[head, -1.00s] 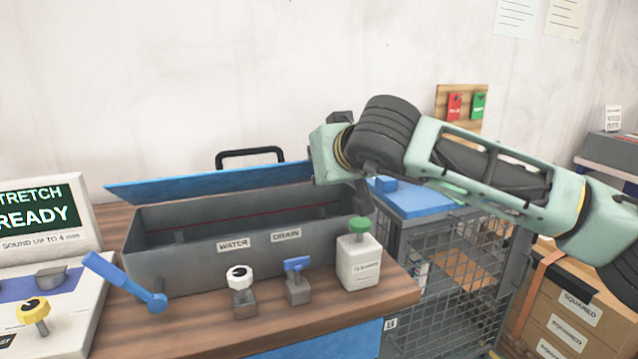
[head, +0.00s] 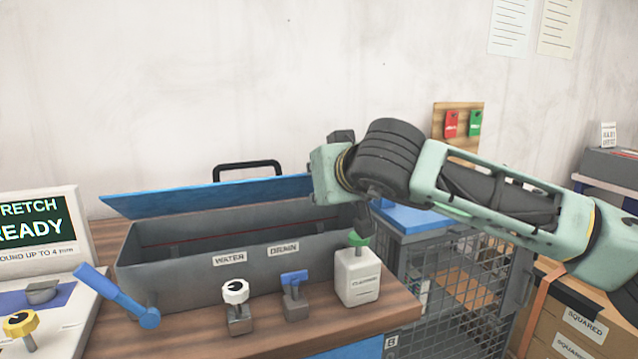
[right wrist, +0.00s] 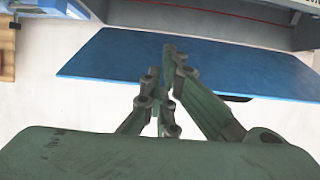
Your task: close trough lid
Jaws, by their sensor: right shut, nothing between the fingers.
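The grey trough (head: 190,260) stands on the wooden bench. Its blue lid (head: 200,196) is open, tilted up along the back side, with a black handle (head: 247,165) above its far edge. My right gripper (right wrist: 170,50) is shut and empty; in the right wrist view its fingers overlap the blue lid (right wrist: 110,58), and I cannot tell whether they touch it. My left gripper is not in view.
A white knob (head: 235,291), a blue valve handle (head: 294,278) and a white cleaner bottle (head: 357,278) stand before the trough. A blue lever (head: 115,295) and control panel (head: 35,240) are at left. A wire cage (head: 455,290) is at right.

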